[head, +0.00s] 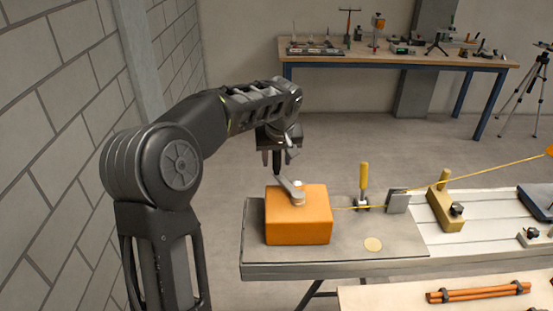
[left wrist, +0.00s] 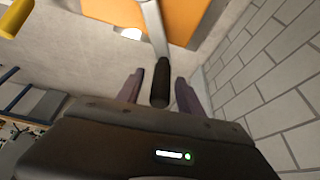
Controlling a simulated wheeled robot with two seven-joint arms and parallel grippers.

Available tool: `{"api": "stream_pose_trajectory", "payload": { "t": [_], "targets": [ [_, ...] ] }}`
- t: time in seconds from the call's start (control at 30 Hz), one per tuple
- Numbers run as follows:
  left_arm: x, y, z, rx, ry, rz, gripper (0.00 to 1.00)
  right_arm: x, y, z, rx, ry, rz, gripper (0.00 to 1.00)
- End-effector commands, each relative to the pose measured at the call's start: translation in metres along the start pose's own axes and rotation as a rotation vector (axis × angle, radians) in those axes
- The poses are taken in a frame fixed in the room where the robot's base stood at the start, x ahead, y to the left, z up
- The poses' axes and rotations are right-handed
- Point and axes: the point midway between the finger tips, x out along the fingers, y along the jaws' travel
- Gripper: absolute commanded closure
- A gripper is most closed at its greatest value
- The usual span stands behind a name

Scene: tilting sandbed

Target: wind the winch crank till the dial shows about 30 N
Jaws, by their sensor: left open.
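The orange winch box (head: 298,228) sits on the left end of the grey bed. Its metal crank arm (head: 289,191) lies on top and points back and left towards my left gripper (head: 272,161). In the left wrist view the crank's black handle (left wrist: 161,82) shows between the two fingers of my left gripper (left wrist: 158,84), which are open with gaps on both sides. I cannot tell how deep the handle sits between them. A yellow cord (head: 440,183) runs right from the winch. No dial reading can be made out. My right gripper is out of view.
Along the cord stand a yellow-handled clamp (head: 363,187), a grey plate (head: 397,201) and a yellow block (head: 445,208). A pale disc (head: 373,244) lies on the bed. A brick wall (head: 60,130) is at left, a workbench (head: 400,61) behind.

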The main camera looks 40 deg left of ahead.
Motion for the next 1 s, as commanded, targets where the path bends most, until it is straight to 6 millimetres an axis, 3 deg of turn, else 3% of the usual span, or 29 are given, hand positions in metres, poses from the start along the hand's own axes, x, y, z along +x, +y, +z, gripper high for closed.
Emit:
{"api": "stream_pose_trajectory", "payload": {
  "t": [0.17,0.43,1.0],
  "targets": [
    [0.015,0.000,0.000,0.000,-0.001,0.000,0.56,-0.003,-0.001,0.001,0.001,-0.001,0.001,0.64],
    [0.017,0.000,0.000,0.000,0.001,0.001,0.56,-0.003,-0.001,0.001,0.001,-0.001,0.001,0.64],
    [0.017,0.000,0.000,0.000,0.001,0.001,1.00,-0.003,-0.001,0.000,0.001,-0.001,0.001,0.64]
  ]
}}
